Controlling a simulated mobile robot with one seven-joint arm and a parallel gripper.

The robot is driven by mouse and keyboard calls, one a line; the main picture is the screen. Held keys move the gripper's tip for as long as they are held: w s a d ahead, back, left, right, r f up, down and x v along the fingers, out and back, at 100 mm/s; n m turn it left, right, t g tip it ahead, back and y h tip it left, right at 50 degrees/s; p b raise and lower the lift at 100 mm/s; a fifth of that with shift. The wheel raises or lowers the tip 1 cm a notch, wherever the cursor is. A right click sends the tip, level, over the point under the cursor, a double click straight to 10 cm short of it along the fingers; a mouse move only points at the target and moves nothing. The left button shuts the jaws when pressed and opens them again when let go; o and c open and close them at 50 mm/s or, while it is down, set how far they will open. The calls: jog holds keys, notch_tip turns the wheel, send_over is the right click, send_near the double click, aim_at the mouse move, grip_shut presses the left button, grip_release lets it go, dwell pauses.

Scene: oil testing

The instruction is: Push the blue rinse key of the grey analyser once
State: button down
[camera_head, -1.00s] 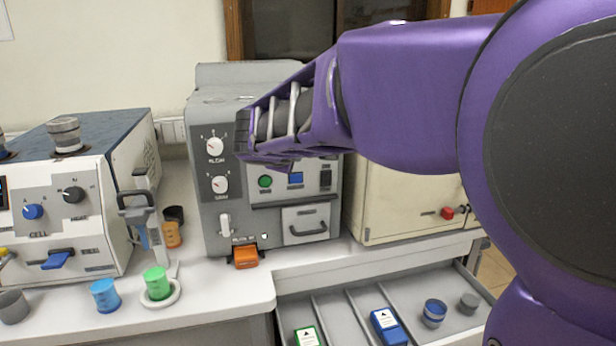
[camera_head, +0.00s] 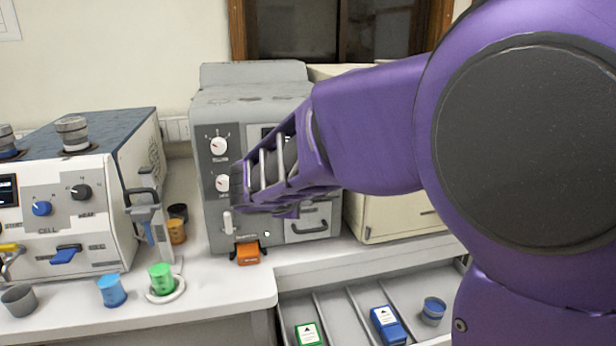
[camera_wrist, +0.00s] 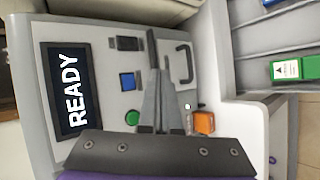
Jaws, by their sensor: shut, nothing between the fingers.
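The grey analyser (camera_head: 240,102) stands on the bench behind my arm in the head view. Its front fills much of the wrist view, with a screen (camera_wrist: 67,90) reading READY. The blue key (camera_wrist: 127,81) is a square on the panel, between the green round button (camera_wrist: 132,117) and a dark switch (camera_wrist: 129,44). My gripper (camera_wrist: 151,38) is shut and empty. In the wrist view its fingers lie just right of the blue key, apart from it in the picture; their distance from the panel is unclear. In the head view my arm hides the key and fingertips.
An orange block (camera_head: 248,256) sits at the analyser's foot. A cream instrument (camera_head: 90,215) stands left, with blue (camera_head: 111,291) and green (camera_head: 161,279) cups before it. An open drawer (camera_head: 345,305) juts out below at right.

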jog(key=w+a+p, duration=0.2)
jog(key=w, duration=0.5)
jog(key=shift+w, duration=0.15)
dwell(1.9)
jog(key=shift+w+a, duration=0.1)
jog(key=shift+w, duration=0.2)
jog(key=shift+w+a, duration=0.15)
jog(key=shift+w, duration=0.2)
dwell(0.6)
jog(key=shift+s, duration=0.15)
jog(key=shift+s+d+b, duration=0.25)
jog(key=shift+s+b, duration=0.35)
jog(key=shift+s, duration=0.05)
